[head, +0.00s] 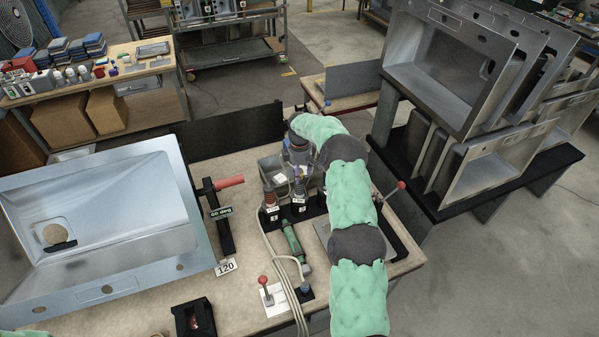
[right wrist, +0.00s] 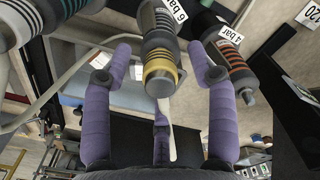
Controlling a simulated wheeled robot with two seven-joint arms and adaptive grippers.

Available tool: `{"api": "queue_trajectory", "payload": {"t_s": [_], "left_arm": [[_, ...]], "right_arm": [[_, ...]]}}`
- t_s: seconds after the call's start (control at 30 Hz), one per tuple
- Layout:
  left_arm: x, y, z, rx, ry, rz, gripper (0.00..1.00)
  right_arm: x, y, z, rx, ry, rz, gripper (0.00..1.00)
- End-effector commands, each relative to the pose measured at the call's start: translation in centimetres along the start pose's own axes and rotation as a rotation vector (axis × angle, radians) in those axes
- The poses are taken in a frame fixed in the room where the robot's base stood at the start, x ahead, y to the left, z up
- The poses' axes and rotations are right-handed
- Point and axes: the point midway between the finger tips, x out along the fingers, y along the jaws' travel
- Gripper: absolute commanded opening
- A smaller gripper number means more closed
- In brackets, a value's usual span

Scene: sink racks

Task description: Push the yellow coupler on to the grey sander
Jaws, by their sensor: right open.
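In the right wrist view a dark hose coupler with a yellow band (right wrist: 160,74) stands between the spread purple fingers of my right gripper (right wrist: 160,55). A "6 bar" label is beside it. The gripper is open; I cannot tell whether a finger touches the coupler. In the head view my right gripper (head: 298,155) is over the back of the bench, partly hidden by its own green-sleeved arm. I cannot pick out the grey sander with certainty; the arm covers part of the bench.
A coupler with orange bands (right wrist: 226,62) stands close by, marked "4 bar". A green tool (head: 292,241) and pale hoses (head: 283,275) lie on the bench (head: 235,295). A steel sink (head: 100,225) fills the left. A rack of sinks (head: 455,75) stands at the right.

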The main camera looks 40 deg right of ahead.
Motion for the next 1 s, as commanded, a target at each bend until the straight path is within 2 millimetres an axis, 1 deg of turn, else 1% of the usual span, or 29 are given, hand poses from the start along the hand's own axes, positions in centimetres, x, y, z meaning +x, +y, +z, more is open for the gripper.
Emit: {"api": "queue_trajectory", "payload": {"t_s": [0.13,0.23,0.5,0.6,0.7,0.83,1.0], "left_arm": [[0.0,0.0,0.0,0.0,0.0,0.0,0.4],[0.0,0.0,0.0,0.0,0.0,0.0,0.4],[0.0,0.0,0.0,0.0,0.0,0.0,0.4],[0.0,0.0,0.0,0.0,0.0,0.0,0.4],[0.0,0.0,0.0,0.0,0.0,0.0,0.4],[0.0,0.0,0.0,0.0,0.0,0.0,0.4],[0.0,0.0,0.0,0.0,0.0,0.0,0.4]], "right_arm": [[-0.7,0.0,0.0,0.0,0.001,0.001,0.58],[-2.0,0.1,-0.1,0.0,0.001,0.003,0.58],[-7.3,0.1,-0.1,-0.001,0.002,0.003,0.58],[-9.0,0.1,-0.1,-0.001,0.002,0.003,0.58],[-10.4,0.1,-0.1,0.0,0.001,0.002,0.58],[-11.5,0.1,0.0,0.0,0.001,0.0,0.58],[-12.0,0.1,0.0,0.0,0.0,0.0,0.58]]}}
